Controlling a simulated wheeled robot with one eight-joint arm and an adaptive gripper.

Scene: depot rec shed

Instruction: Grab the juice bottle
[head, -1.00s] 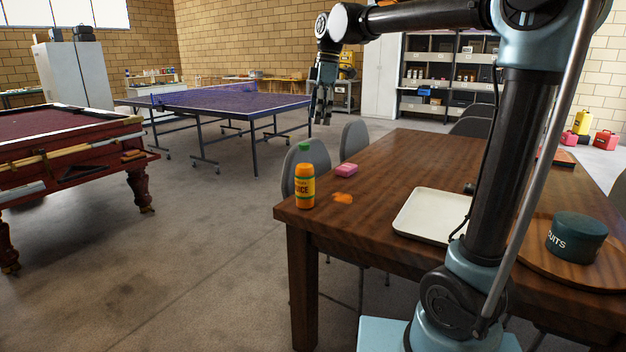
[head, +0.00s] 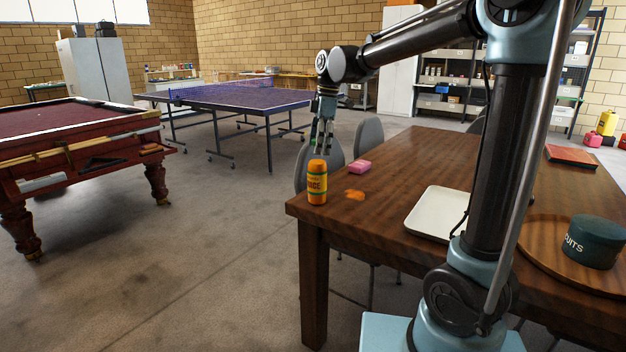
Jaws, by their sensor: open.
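The juice bottle (head: 317,184) is orange with a label reading "JUICE" and stands upright near the left front corner of the wooden table (head: 400,160). Its green cap, which showed earlier, is now hidden or nearly hidden at the top. My gripper (head: 321,150) hangs pointing down right at the top of the bottle in the picture, with its fingers open. I cannot tell whether the fingers are around the bottle's top, behind it or touching it.
A pink block (head: 360,167) and an orange patch (head: 355,195) lie right of the bottle. A white tray (head: 432,212) and a dark biscuit tin (head: 592,242) are further right. Grey chairs (head: 369,137) stand behind the table.

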